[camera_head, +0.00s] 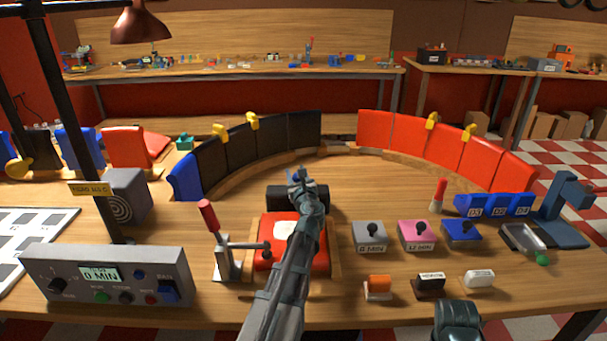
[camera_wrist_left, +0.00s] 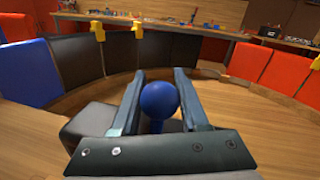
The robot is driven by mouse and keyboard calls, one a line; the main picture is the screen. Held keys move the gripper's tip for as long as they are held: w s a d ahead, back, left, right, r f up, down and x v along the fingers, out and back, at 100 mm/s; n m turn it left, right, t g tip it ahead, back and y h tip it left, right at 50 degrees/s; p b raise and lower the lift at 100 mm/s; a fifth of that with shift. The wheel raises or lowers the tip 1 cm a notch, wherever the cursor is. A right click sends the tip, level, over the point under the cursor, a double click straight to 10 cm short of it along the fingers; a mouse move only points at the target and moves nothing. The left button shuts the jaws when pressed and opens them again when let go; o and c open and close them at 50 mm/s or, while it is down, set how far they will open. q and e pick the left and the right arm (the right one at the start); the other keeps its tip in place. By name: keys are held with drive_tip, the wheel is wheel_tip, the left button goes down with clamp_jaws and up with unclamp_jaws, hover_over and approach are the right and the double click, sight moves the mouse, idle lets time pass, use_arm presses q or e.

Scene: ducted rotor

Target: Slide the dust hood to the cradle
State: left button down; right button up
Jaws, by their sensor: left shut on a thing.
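My left gripper (camera_head: 301,178) reaches over the bench and is shut on a blue ball knob. In the left wrist view the blue knob (camera_wrist_left: 159,101) sits between the two fingers (camera_wrist_left: 157,92). A dark block (camera_head: 318,194) lies under the gripper, just behind a red box (camera_head: 275,260) with a pale label; it also shows in the left wrist view (camera_wrist_left: 88,122). It seems to be the dust hood, with the knob on it, but my gripper hides the join. I cannot tell which part is the cradle.
A red-handled lever clamp (camera_head: 226,250) stands left of the red box. A control panel (camera_head: 110,277) is at front left. Several joystick blocks, such as the pink one (camera_head: 417,236), stand right. Curved black and red panels (camera_head: 392,135) ring the open wooden bench behind.

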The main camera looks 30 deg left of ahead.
use_arm(q)
drive_tip(key=shift+s+a, duration=0.55)
drive_tip(key=shift+a, duration=0.3)
drive_tip(key=shift+c, duration=2.2)
unclamp_jaws()
drive_tip(key=shift+s+a, duration=0.1)
drive_tip(key=shift+a, duration=0.05)
drive_tip(key=shift+d, duration=0.2)
